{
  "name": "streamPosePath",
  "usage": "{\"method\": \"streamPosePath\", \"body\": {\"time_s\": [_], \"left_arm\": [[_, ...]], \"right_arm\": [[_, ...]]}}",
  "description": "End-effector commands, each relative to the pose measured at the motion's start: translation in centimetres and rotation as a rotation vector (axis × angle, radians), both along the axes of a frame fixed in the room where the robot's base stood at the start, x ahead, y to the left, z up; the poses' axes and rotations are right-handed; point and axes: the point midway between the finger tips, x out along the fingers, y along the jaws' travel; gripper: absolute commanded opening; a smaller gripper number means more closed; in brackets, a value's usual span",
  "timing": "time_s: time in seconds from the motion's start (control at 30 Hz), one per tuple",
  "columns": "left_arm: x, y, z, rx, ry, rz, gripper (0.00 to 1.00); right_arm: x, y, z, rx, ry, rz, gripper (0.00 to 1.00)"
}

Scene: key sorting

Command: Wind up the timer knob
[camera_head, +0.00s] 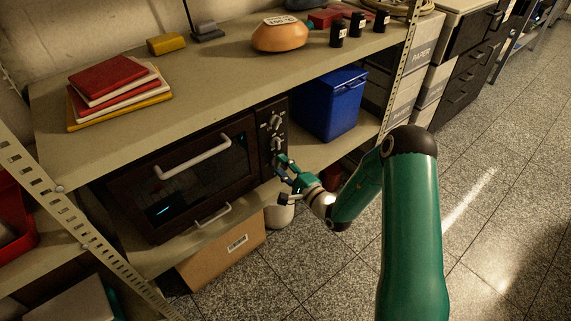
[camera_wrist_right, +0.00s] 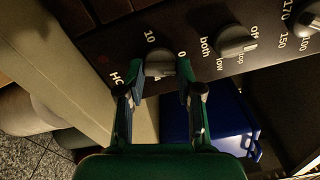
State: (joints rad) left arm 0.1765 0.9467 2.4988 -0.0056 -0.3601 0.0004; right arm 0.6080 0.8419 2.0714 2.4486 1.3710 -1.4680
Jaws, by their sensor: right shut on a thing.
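The dark oven (camera_head: 188,180) stands on the middle shelf, with a column of knobs on the right side of its front. My right gripper (camera_head: 285,170) is at the lowest knob. In the right wrist view the timer knob (camera_wrist_right: 160,64) is grey, with "10" and "0" printed around it. The fingers of my right gripper (camera_wrist_right: 156,82) stand on either side of this knob and are shut on it. In the head view the gripper mostly hides the timer knob. My left gripper is not in view.
The mode knob (camera_wrist_right: 235,44) sits beside the timer knob, and a temperature knob (camera_wrist_right: 305,25) lies further on. A blue bin (camera_head: 330,108) stands right of the oven. A cardboard box (camera_head: 225,250) is below. The floor at right is clear.

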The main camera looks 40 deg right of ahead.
Motion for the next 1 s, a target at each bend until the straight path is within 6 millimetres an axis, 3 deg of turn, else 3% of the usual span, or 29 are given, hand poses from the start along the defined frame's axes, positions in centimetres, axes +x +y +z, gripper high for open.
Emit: {"method": "streamPosePath", "body": {"time_s": [1.0], "left_arm": [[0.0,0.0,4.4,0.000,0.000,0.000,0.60]], "right_arm": [[-0.1,0.8,-0.1,0.958,0.087,0.013,0.00]]}}
